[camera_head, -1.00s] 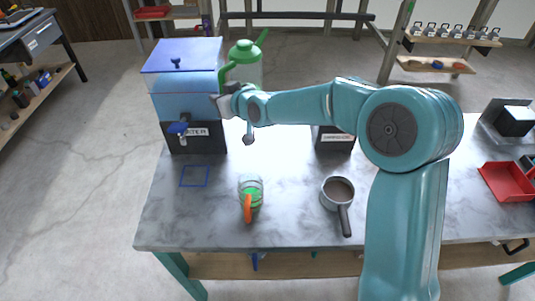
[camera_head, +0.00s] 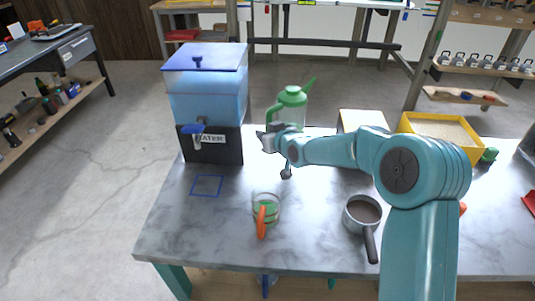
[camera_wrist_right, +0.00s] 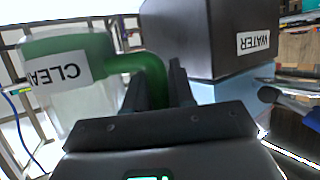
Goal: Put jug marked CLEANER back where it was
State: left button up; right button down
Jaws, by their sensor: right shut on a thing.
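The jug marked CLEANER (camera_head: 292,112) has a clear body, a green lid with a spout and a green handle. It is right of the water dispenser at the table's back edge in the head view. My right gripper (camera_head: 268,140) is shut on its handle. In the right wrist view the jug's white label (camera_wrist_right: 58,73) shows upside down, reading "CLEA". The green handle (camera_wrist_right: 150,72) passes between the gripper's fingers (camera_wrist_right: 157,88). My arm hides the jug's base, so I cannot tell if it touches the table. My left gripper is out of view.
The water dispenser (camera_head: 208,105) stands at the table's back left, with a blue square outline (camera_head: 207,186) in front. A glass with an orange handle (camera_head: 266,207) and a grey pot (camera_head: 362,213) stand nearer. A yellow tray (camera_head: 474,150) is at the back right.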

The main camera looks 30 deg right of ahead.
notch_tip(320, 180, down, 6)
jog(key=shift+a+f, duration=0.1)
jog(key=shift+f, duration=0.4)
jog(key=shift+f+b, duration=0.15)
jog(key=shift+b, duration=0.2)
jog(key=c, duration=1)
grip_release()
jog(key=shift+o, duration=0.2)
